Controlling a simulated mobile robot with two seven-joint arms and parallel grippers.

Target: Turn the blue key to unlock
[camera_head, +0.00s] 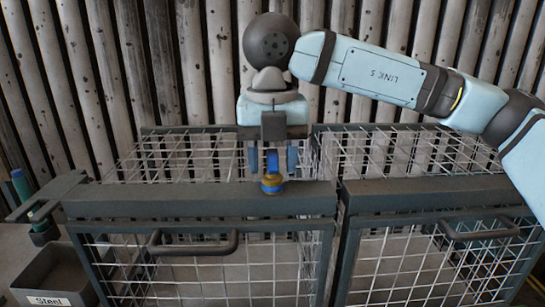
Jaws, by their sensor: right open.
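My left gripper is not in view.
Two wire cages with grey frames stand side by side, with front handles (193,250) and (480,235). A grey bin labelled "Steel" (52,275) is at the lower left, below a dark bracket (50,193). A corrugated wall is behind.

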